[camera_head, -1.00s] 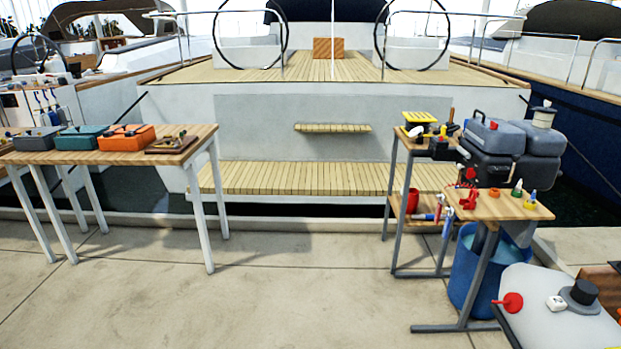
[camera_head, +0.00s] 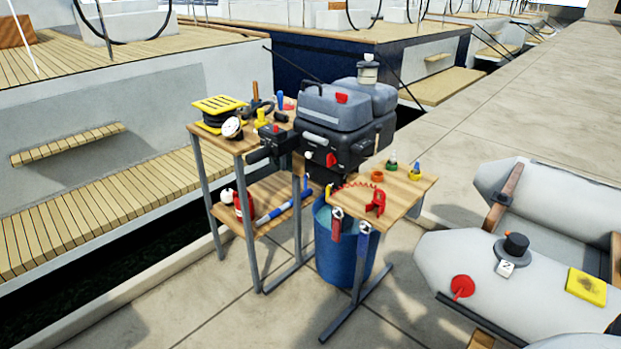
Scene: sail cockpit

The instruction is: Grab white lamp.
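The wooden stand (camera_head: 228,147) holds a yellow-topped reel (camera_head: 219,107) and tools. A lower worktop (camera_head: 403,193) carries a red clamp (camera_head: 376,203). A blue bin (camera_head: 338,260) stands below. A grey inflatable boat (camera_head: 460,262) lies at right. Concrete in front is free.

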